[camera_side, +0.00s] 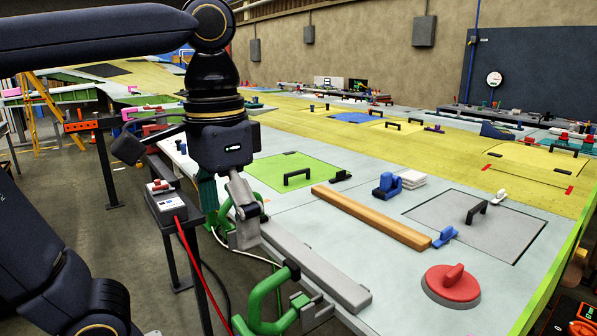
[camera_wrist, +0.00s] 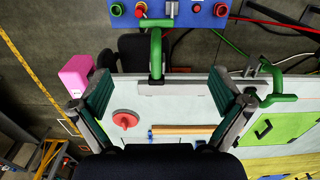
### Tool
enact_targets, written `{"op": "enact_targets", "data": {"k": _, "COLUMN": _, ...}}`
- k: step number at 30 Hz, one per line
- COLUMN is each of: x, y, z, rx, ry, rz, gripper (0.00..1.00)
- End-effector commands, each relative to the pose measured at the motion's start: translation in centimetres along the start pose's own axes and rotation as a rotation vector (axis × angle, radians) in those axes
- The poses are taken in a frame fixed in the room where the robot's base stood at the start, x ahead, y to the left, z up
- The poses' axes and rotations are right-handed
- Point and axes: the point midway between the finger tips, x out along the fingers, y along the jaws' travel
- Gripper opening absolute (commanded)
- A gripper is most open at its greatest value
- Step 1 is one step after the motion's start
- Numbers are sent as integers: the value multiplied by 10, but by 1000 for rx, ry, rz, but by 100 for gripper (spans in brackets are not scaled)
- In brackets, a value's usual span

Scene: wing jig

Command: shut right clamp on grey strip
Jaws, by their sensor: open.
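The grey strip (camera_side: 318,268) lies along the near edge of the pale table; it also shows in the wrist view (camera_wrist: 190,88). One green clamp (camera_side: 262,305) stands at the strip's near end in the side view, in the middle of the wrist view (camera_wrist: 156,52). Another green clamp (camera_side: 247,202) is at the far end, partly hidden by my gripper; the wrist view shows it at right (camera_wrist: 282,98). Whether either presses on the strip is not clear. My gripper (camera_side: 224,200) is open and empty, fingers spread either side of the middle clamp in the wrist view (camera_wrist: 165,85).
A wooden bar (camera_side: 370,216), a red knobbed disc (camera_side: 452,284) and a blue tool (camera_side: 387,186) sit on the table. A control box (camera_side: 168,203) with a red cable stands beside the edge. A pink block (camera_wrist: 76,74) shows at left in the wrist view.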

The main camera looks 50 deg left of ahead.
Motion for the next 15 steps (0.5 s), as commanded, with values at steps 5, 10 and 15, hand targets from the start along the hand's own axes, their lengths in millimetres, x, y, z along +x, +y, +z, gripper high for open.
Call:
{"op": "enact_targets", "data": {"k": 5, "x": 13, "y": 8, "z": -4, "rx": 38, "ry": -21, "rz": -5, "gripper": 100}}
{"op": "enact_targets", "data": {"k": 10, "x": 45, "y": 8, "z": -3, "rx": 37, "ry": -21, "rz": -5, "gripper": 100}}
{"op": "enact_targets", "data": {"k": 15, "x": 86, "y": 7, "z": -2, "rx": 37, "ry": -22, "rz": -5, "gripper": 100}}
